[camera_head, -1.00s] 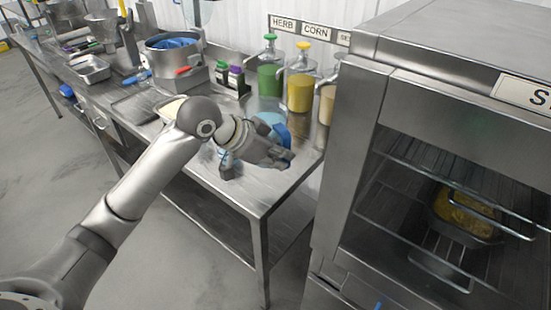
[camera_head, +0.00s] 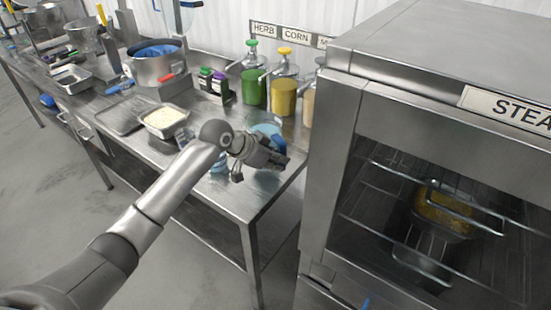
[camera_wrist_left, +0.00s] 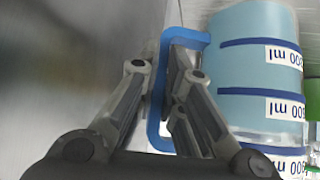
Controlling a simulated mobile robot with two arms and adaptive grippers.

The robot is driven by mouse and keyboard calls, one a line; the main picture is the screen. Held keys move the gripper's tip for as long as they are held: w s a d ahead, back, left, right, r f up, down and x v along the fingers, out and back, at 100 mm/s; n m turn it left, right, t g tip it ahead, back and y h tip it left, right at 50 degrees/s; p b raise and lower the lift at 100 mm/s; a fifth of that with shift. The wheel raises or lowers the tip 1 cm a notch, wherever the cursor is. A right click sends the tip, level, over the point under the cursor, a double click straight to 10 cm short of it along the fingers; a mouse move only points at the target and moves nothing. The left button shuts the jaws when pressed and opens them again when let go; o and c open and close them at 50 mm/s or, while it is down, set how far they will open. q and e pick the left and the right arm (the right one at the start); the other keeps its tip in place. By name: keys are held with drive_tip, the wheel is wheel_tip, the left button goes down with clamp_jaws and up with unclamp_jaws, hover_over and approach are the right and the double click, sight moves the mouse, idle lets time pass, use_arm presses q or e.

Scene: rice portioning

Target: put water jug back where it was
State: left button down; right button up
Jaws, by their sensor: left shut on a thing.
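The water jug (camera_wrist_left: 255,60) is clear with light blue water, dark blue bands with ml labels and a blue handle (camera_wrist_left: 183,36). In the left wrist view my left gripper (camera_wrist_left: 172,75) is shut on the handle. In the head view the jug (camera_head: 268,130) is mostly hidden behind my left gripper (camera_head: 262,158), at the near right end of the steel table (camera_head: 252,199). I cannot tell whether its base touches the table. My right gripper is not in view.
Green (camera_head: 254,90) and yellow (camera_head: 284,96) pump dispensers stand behind the jug. A steamer (camera_head: 333,150) stands close on the right. A tray of rice (camera_head: 164,118) and a pot (camera_head: 158,68) are to the left. The table's front corner is clear.

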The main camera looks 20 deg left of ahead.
use_arm(q)
drive_tip(key=f, duration=0.1)
drive_tip(key=f+p, duration=0.1)
drive_tip(key=f, duration=0.1)
drive_tip(key=shift+w+p, duration=0.25)
drive_tip(key=shift+p, duration=0.05)
drive_tip(key=shift+f, duration=0.15)
drive_tip(key=c, duration=1.9)
unclamp_jaws()
drive_tip(key=shift+s+f, duration=0.15)
drive_tip(key=shift+f, duration=0.1)
drive_tip(key=o, duration=0.3)
drive_tip(key=shift+r, duration=0.1)
drive_tip(key=shift+o, duration=0.2)
